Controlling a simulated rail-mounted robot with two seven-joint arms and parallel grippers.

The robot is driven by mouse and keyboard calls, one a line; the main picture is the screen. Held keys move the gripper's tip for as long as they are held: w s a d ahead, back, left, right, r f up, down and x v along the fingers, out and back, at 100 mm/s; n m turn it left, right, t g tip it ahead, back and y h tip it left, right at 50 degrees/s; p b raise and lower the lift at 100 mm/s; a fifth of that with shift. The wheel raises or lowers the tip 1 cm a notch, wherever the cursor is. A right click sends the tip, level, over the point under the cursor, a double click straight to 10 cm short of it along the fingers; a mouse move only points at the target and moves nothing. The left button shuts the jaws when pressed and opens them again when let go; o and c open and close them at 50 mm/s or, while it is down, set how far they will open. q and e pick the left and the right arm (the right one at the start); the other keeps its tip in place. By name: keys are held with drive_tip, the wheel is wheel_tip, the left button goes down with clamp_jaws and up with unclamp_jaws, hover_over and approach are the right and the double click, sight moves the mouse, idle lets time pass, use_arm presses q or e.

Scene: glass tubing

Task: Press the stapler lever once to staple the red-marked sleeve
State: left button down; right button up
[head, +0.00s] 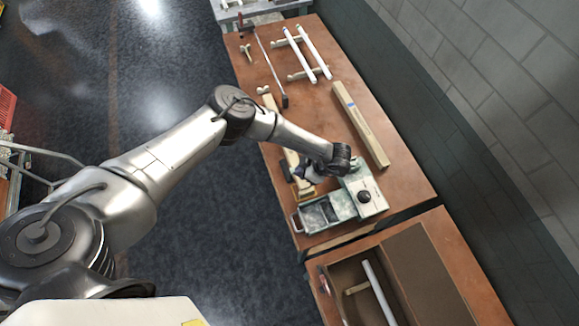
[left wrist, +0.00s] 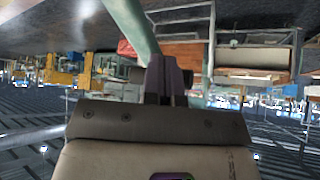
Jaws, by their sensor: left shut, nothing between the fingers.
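A pale green metal device (head: 372,207) with a round black knob (head: 364,196) stands near the front end of the brown table; I take it for the stapler. My left gripper (head: 309,176) is just to its left, beside its back part, and partly hidden by my wrist. In the left wrist view the dark fingers (left wrist: 168,80) are shut with nothing between them. A grey-green bar (left wrist: 130,25) comes down from the top to just behind the fingertips; I cannot tell whether they touch it. I cannot make out a red-marked sleeve. My right gripper is out of view.
A shallow tray with a handle (head: 317,213) adjoins the device on its left. A long wooden bar (head: 361,125) lies behind it. White tubes (head: 308,52) rest on supports at the far end. An open box (head: 352,272) with a tube is on the nearer table.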

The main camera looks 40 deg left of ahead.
use_arm(q)
drive_tip(key=shift+w+d+r, duration=0.15)
drive_tip(key=shift+w+d, duration=0.15)
drive_tip(key=shift+d, duration=0.2)
drive_tip(key=b+v, duration=0.4)
drive_tip(key=v, duration=1)
idle(0.5)
